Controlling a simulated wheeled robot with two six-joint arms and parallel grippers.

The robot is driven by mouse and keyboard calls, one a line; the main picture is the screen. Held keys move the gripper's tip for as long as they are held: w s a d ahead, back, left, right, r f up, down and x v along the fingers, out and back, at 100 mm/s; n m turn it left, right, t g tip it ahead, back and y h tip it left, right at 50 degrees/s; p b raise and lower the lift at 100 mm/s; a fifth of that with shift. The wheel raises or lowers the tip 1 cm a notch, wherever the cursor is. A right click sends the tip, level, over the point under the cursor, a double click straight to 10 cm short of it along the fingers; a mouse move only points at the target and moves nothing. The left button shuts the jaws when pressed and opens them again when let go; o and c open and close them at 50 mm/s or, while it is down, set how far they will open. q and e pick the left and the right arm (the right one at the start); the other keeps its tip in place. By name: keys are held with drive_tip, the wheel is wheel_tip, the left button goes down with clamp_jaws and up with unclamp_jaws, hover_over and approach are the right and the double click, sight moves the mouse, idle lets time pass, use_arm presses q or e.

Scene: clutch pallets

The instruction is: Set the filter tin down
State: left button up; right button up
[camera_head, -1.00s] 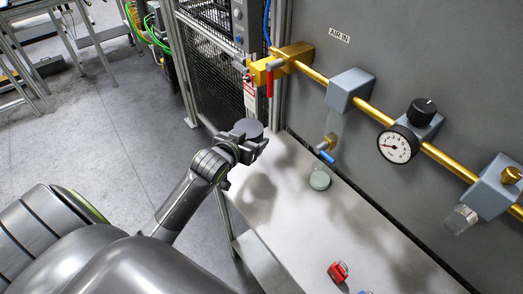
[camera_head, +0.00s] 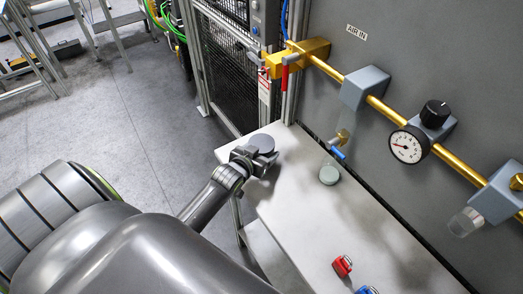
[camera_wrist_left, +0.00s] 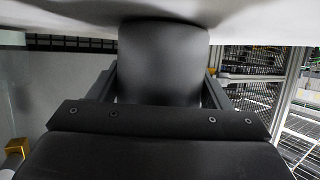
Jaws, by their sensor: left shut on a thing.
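The filter tin (camera_head: 262,142) is a dark grey round tin with a flat top. My left gripper (camera_head: 252,158) is shut on its side and holds it upright at the far left end of the white table (camera_head: 310,222). In the left wrist view the tin (camera_wrist_left: 163,62) sits between the two fingers, and its end meets the pale table surface (camera_wrist_left: 60,14) at the top of the picture. I cannot tell whether it touches the table or is just above it. My right gripper is not in view.
A grey-green round piece (camera_head: 329,175) stands on the table, below a blue-handled valve (camera_head: 338,152). A red piece (camera_head: 342,265) and a blue piece (camera_head: 367,290) lie nearer. A brass air line with a gauge (camera_head: 408,145) runs along the grey wall. The middle table is clear.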

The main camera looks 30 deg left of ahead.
use_arm(q)
drive_tip(key=shift+f, duration=0.15)
drive_tip(key=o, duration=1.1)
drive_tip(key=shift+r, duration=0.2)
drive_tip(key=shift+s, duration=0.15)
drive_tip(key=b+v, duration=0.1)
drive_tip(key=v, duration=1)
drive_tip(key=shift+s+r+b, duration=0.15)
drive_tip(key=shift+s+b, duration=0.2)
drive_tip(key=shift+b, duration=0.05)
